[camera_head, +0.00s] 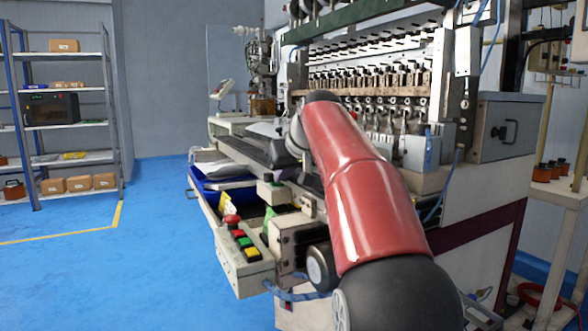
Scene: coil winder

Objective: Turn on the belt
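A control box (236,272) is mounted at the front of the coil winder. A dark, long surface that may be the belt (240,151) runs along the machine's front, partly hidden by my red arm. I cannot tell whether it is moving. My arm reaches up and forward, to the right of the control box. My gripper does not show.
The coil winder (484,190) fills the right side, with rows of spindles behind my arm. A blue bin (222,184) sits below the dark surface. A shelf rack (112,100) with boxes stands at the left. Blue floor (120,270) is clear left of the control box.

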